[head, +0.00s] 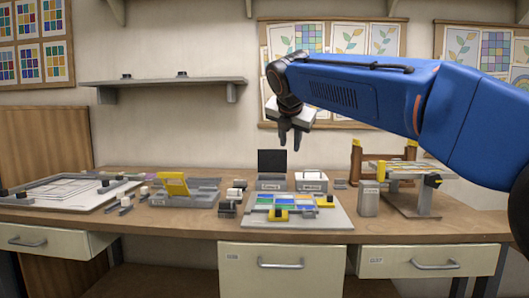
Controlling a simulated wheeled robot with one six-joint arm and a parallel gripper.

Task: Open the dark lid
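A dark lid (272,162) stands upright at the back of a small grey box (270,184) on the workbench, so the box looks open. The inside of the box is too small to make out. My gripper (290,142) hangs in the air above and slightly right of the lid in the head view, fingers pointing down. Its two fingers are apart with nothing seen between them. It does not appear to touch the lid.
A pale box with a handle (311,182) stands right of the grey box. In front lies a board with coloured glass pieces (335,216). A yellow-topped fixture (174,185) is left, a raised stand (405,187) right. A shelf (165,82) hangs on the wall.

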